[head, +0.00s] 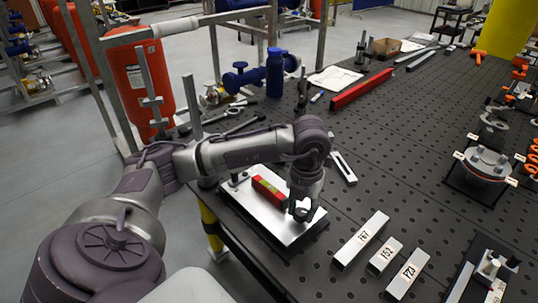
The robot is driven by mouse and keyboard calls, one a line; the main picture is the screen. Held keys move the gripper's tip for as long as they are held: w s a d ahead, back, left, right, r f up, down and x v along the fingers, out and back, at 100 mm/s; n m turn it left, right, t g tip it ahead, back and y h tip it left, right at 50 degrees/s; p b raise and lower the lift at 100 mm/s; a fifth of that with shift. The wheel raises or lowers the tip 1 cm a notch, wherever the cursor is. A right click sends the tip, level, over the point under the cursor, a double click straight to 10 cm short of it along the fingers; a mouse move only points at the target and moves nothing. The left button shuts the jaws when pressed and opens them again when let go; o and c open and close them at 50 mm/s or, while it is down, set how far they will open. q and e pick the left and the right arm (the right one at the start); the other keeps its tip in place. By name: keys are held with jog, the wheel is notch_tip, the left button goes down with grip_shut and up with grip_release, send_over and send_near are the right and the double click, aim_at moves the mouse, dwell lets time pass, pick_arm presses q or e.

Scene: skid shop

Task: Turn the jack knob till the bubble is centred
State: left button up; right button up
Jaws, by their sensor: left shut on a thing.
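A light metal plate (247,198) lies on a dark base at the near left edge of the perforated table. A red level (269,191) with a yellowish vial area rests on the plate; the bubble is too small to make out. My left gripper (302,211) points down at the plate's right end, beside the level's near end. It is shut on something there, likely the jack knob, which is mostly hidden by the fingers. My right gripper is not in view.
Metal blocks labelled 147 (360,239), 152 (385,256) and PZ3 (407,274) lie to the right. A slotted bar (343,167) lies behind the gripper. The table's middle is mostly clear.

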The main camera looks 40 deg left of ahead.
pick_arm(q)
jog(key=shift+w+a+r, duration=0.1)
jog(key=shift+r, duration=0.05)
jog(key=n, duration=0.5)
jog(key=shift+p, duration=0.3)
dwell(0.8)
jog(key=n, duration=0.2)
jog(key=shift+r+n+p, duration=0.1)
jog(key=shift+n+p, duration=0.2)
jog(key=shift+n, duration=1.1)
